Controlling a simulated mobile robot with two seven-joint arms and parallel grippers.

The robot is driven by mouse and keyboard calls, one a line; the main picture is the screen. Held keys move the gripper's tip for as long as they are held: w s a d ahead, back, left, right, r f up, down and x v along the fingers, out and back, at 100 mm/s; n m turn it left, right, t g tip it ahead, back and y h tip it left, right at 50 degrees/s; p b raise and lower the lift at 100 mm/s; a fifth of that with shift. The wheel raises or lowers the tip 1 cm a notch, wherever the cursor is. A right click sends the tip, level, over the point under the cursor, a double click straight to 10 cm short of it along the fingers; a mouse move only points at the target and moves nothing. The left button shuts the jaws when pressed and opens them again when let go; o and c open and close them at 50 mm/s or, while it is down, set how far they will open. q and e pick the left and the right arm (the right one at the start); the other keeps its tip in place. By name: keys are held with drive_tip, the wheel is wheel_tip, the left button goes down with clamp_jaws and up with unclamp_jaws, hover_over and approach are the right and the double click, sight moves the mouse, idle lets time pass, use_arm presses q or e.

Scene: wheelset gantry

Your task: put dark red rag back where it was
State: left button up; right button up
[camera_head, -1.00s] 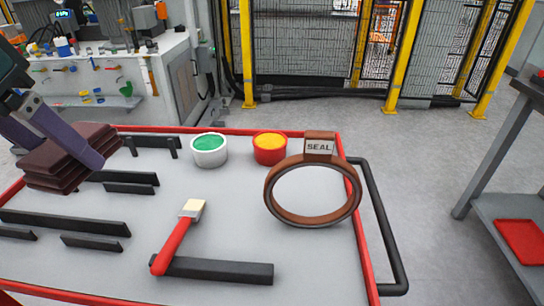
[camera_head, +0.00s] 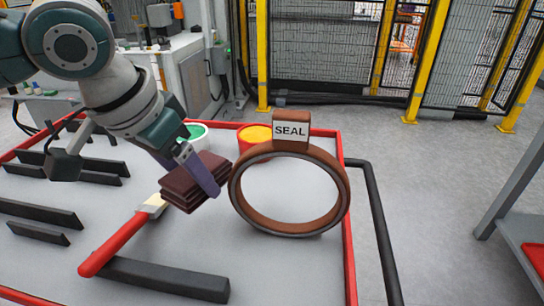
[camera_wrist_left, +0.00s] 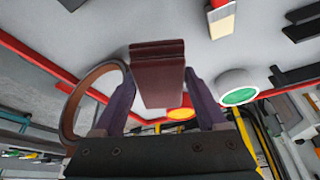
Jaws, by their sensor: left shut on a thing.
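The dark red rag (camera_head: 193,183) is a folded, layered block held above the table by my left gripper (camera_head: 203,172). In the left wrist view the rag (camera_wrist_left: 158,75) sits between the two purple fingers of the left gripper (camera_wrist_left: 160,100), which is shut on it. In the head view the rag is just left of the brown seal ring and covers part of the brush head. My right gripper is not in view.
The grey table (camera_head: 185,245) has a red rim. A brown ring labelled SEAL (camera_head: 236,205) stands at right. A red-handled brush (camera_head: 115,243), black bars (camera_head: 165,279), a green-filled white pot (camera_head: 198,132) and a yellow-filled red pot (camera_head: 255,133) are close by.

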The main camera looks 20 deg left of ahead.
sight(208, 222)
use_arm(q)
wheel_tip(208, 222, down, 8)
drive_tip(key=shift+r+b, duration=0.15)
drive_tip(key=shift+b, duration=0.6)
drive_tip(key=o, duration=1.2)
drive_tip(key=shift+o, duration=0.2)
